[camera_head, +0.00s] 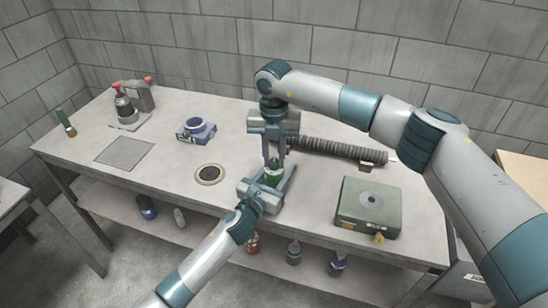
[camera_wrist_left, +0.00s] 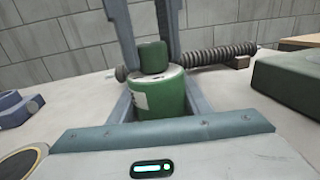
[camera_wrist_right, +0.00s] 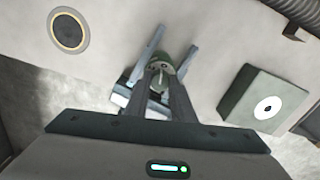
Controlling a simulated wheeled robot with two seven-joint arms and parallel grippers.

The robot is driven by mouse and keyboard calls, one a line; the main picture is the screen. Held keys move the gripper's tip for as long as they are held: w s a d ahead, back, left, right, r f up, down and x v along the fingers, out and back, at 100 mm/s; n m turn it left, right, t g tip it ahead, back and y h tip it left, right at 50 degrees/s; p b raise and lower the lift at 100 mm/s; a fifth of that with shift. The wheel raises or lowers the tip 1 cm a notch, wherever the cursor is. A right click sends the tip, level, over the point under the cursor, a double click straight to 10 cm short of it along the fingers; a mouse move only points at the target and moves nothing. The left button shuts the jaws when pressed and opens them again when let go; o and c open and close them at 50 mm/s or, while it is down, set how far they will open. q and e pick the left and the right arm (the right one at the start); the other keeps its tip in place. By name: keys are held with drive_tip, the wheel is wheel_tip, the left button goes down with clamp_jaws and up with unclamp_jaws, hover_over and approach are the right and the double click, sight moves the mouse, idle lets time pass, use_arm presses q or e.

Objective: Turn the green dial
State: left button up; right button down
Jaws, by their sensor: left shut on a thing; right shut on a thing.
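The green dial (camera_wrist_left: 153,57) is a dark green knob on top of a green cylindrical body (camera_wrist_left: 160,94) with a white label. In the head view, the green body (camera_head: 273,175) stands upright near the table's front edge. My left gripper (camera_head: 276,178) comes in low from the front and is shut on the body, one finger on each side. My right gripper (camera_head: 274,157) points straight down and is shut on the knob. In the right wrist view, my right gripper (camera_wrist_right: 161,68) meets over the dial and partly hides it.
A ribbed grey tube (camera_head: 330,149) lies behind on the table. A green box (camera_head: 352,215) stands to the right. A round dark-centred disc (camera_head: 209,174), a blue ringed block (camera_head: 195,129) and a flat grey plate (camera_head: 124,151) lie to the left. Bottles stand on the lower shelf.

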drive_tip(key=n, duration=1.8)
drive_tip(key=shift+n, duration=1.9)
use_arm(q)
drive_tip(key=shift+f, duration=0.1)
use_arm(e)
drive_tip(key=shift+d, duration=0.1)
drive_tip(key=c, duration=1.5)
unclamp_jaws()
drive_tip(key=shift+r, duration=0.1)
